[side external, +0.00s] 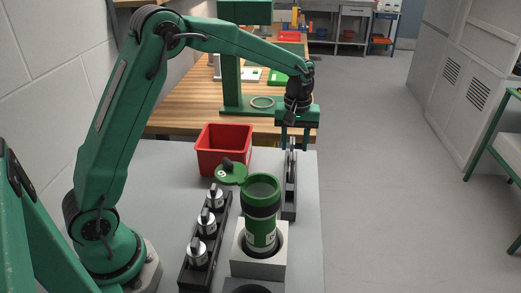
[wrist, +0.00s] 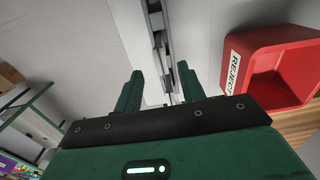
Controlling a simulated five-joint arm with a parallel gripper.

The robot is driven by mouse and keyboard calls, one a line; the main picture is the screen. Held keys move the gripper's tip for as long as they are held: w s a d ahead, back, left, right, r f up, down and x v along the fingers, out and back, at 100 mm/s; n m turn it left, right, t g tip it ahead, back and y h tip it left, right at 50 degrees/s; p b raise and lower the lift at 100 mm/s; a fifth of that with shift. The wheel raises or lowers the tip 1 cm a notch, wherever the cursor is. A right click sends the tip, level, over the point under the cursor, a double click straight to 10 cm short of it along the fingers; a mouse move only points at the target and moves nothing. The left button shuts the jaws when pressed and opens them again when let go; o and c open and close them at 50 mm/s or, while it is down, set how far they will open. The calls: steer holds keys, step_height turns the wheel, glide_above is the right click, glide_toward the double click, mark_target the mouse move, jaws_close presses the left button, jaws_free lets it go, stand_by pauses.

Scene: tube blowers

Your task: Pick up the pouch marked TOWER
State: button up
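My gripper (side external: 294,144) points down over the far end of a narrow dark rack (side external: 289,195) at the right of the grey table. In the wrist view its two green fingers (wrist: 160,72) are apart, with the narrow rack (wrist: 156,28) running between and beyond them. Thin upright pieces show in the rack, but I cannot tell whether they are pouches. No TOWER marking is readable in either view. Nothing is seen held between the fingers. I cannot tell how far the fingertips are from the rack pieces.
A red bin (side external: 223,150), labelled REJECT in the wrist view (wrist: 285,70), stands left of the rack. A green canister (side external: 261,220) stands upright in a pale block. A green lid (side external: 230,174) and a black rack of metal cylinders (side external: 205,235) are nearby. A wooden bench is behind.

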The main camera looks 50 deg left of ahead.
mark_target(293, 156)
steer(key=shift+s+f, duration=0.1)
steer(key=shift+f, duration=2.05)
jaws_close()
